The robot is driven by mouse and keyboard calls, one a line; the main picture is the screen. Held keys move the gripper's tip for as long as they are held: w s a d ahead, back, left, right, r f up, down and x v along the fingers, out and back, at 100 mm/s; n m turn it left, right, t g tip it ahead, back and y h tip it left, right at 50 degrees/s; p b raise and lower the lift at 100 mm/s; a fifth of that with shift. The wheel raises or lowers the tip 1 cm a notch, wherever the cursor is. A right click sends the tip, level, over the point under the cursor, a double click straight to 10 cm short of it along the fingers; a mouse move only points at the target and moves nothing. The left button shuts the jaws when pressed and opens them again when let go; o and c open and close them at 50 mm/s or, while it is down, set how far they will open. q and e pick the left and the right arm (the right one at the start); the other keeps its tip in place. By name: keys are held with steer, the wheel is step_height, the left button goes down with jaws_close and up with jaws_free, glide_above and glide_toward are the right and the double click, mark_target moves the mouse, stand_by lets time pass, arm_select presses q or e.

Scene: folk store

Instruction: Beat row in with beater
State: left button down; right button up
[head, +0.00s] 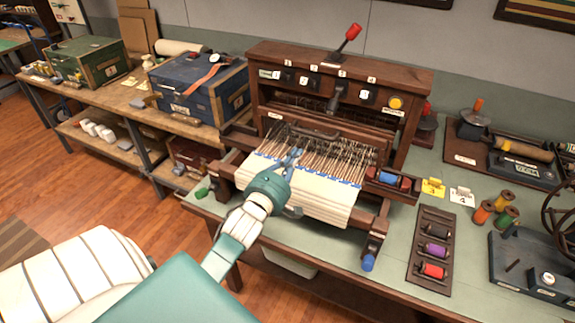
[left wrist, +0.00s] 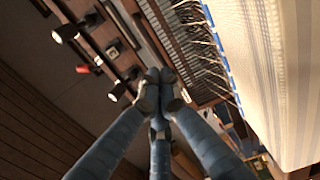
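The wooden table loom (head: 340,60) stands on the green-topped bench in the head view. White woven cloth (head: 315,205) covers its front, with a blue edge where the brown warp threads (head: 335,155) begin. A dark curved bar (head: 312,132), seemingly the beater's handle, lies across the threads. My left gripper (head: 291,157) is above the cloth's blue edge, in front of that bar. In the left wrist view its blue-grey fingertips (left wrist: 159,78) are together, with nothing visible between them. Cloth (left wrist: 285,70) and the comb-like slats (left wrist: 185,50) lie beyond. My right gripper is not in view.
A red-knobbed lever (head: 346,42) rises from the loom's top. A tray of bobbins (head: 431,225), thread spools (head: 484,211) and a dark winding device (head: 530,262) occupy the bench at right. A blue box (head: 190,85) stands on another bench at left.

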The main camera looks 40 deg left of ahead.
arm_select(q)
steer(key=x, duration=0.5)
steer(key=shift+w+r, duration=0.15)
steer(key=shift+w, duration=0.15)
steer(key=c, duration=1.4)
jaws_free()
steer(key=shift+o, duration=0.2)
steer(key=shift+s, duration=0.1)
steer(key=shift+p+v, duration=1.55)
steer(key=shift+v, duration=2.45)
